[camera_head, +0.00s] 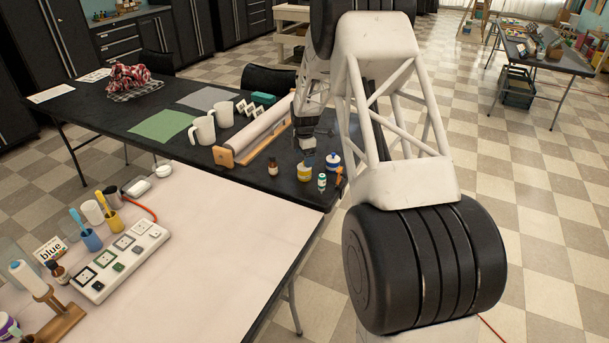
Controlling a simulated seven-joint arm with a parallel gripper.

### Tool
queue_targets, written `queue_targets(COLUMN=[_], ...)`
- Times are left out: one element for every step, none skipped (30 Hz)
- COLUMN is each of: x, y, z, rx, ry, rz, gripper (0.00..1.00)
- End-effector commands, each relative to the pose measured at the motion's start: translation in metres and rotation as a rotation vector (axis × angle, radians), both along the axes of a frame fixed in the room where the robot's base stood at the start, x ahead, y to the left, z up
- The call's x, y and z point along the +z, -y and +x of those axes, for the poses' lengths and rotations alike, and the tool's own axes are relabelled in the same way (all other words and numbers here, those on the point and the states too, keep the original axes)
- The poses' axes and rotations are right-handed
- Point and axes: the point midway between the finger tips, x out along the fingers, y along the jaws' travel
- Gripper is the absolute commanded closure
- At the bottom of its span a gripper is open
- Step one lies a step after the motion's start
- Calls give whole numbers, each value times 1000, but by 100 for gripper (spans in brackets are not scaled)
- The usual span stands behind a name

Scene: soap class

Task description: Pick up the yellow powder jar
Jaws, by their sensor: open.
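A small yellow jar (304,174) stands upright near the right end of the black table. Its top is partly hidden by my gripper (307,153), which comes down from above at the table's right end. My gripper is open, with its fingertips close over or beside the yellow jar; I cannot tell whether they touch it. The fingers are small and dark here, and nothing is visibly held.
A white-and-blue jar (333,162), a small green-labelled bottle (322,182) and a brown bottle (273,167) stand close by. A paper roll on a wooden holder (250,140) lies to the left, with white mugs (202,131) beyond it. The pale front table (215,250) has free room.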

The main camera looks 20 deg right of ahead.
Motion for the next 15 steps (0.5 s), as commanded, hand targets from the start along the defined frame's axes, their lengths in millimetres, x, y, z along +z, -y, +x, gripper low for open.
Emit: queue_targets(x=[-1, -1, -1, -1, -1, -1, -1, -1, -2, -2, -3, -4, -6, -7, -11], y=[0, 0, 0, 0, 0, 0, 0, 0, 0, 0, 0, 0, 0, 0, 0], z=[0, 0, 0, 0, 0, 0, 0, 0, 0, 0, 0, 0, 0, -1, -1], rx=[0, 0, 0, 0, 0, 0, 0, 0, 0, 0, 0, 0, 0, 0, 0], ry=[0, 0, 1, 1, 1, 1, 0, 0, 0, 0, 0, 0, 0, 0, -1], rz=[0, 0, 0, 0, 0, 0, 0, 0, 0, 0, 0, 0, 0, 0, 0], gripper=[12, 12, 12, 12, 12, 12, 12, 12, 12, 12, 12, 12, 12, 12, 12])
